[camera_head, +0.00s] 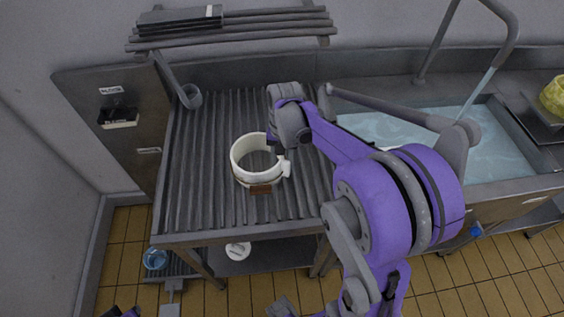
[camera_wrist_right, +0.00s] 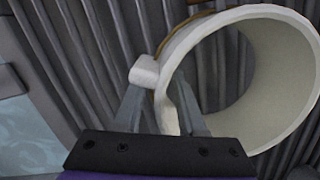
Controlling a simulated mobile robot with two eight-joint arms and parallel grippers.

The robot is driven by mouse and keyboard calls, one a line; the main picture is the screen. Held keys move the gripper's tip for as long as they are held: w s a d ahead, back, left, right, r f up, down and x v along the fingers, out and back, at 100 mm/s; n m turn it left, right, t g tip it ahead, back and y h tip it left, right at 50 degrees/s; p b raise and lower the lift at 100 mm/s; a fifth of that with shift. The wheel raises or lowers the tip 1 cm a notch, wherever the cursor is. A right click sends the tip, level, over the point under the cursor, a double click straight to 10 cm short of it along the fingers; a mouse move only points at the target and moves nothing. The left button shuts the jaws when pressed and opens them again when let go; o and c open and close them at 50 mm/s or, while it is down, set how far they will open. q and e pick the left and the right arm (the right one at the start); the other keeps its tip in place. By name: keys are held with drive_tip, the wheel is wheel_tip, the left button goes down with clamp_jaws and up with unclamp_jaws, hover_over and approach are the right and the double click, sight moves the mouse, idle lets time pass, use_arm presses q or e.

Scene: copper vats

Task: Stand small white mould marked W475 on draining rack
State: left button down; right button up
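The small white mould (camera_head: 238,163) is a ring with an open middle, at the ribbed draining rack (camera_head: 195,190). A brown patch shows low on its front; no marking W475 is readable. In the right wrist view the mould (camera_wrist_right: 285,105) fills the upper right. My right gripper (camera_head: 280,152) is at the mould's right side. In the wrist view its two fingers (camera_wrist_right: 165,100) lie on either side of the mould's wall and appear shut on it. I cannot tell whether the mould's base touches the ribs. Only a sliver of what may be my left gripper shows at the bottom left edge.
A sink with water (camera_head: 390,128) lies right of the rack, with a tall tap (camera_head: 510,50). A shelf of bars (camera_head: 235,30) hangs above the rack's back. A yellow item (camera_head: 553,95) is at the far right. The rack is clear left of the mould.

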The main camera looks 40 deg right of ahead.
drive_tip(key=shift+r, duration=0.1)
drive_tip(key=shift+r, duration=0.25)
drive_tip(key=r, duration=0.7)
drive_tip(key=w+d+r+p, duration=0.1)
drive_tip(key=r, duration=0.2)
drive_tip(key=shift+r, duration=0.6)
drive_tip(key=shift+s+a+r, duration=0.1)
drive_tip(key=shift+a, duration=0.05)
drive_tip(key=s+a+f+n+t, duration=0.1)
drive_tip(key=s+a, duration=0.1)
drive_tip(key=a, duration=0.1)
drive_tip(key=s+a+f+n+t+h, duration=0.1)
drive_tip(key=a+n, duration=0.1)
drive_tip(key=a, duration=0.1)
drive_tip(key=s+a+f+n+t, duration=0.1)
drive_tip(key=s+a+n, duration=0.1)
drive_tip(key=a, duration=0.1)
drive_tip(key=shift+s+f, duration=0.1)
drive_tip(key=shift+s, duration=0.25)
drive_tip(key=s+a+f+n+t, duration=0.1)
drive_tip(key=s+a+f+n, duration=0.1)
drive_tip(key=s+a+f+n+t, duration=0.2)
drive_tip(key=s+a+f, duration=0.1)
drive_tip(key=shift+s+a, duration=0.1)
drive_tip(key=shift+s, duration=0.2)
drive_tip(key=shift+s+a+f+n, duration=0.2)
drive_tip(key=shift+a+f+n, duration=0.05)
drive_tip(key=shift+n, duration=0.15)
drive_tip(key=shift+d, duration=0.1)
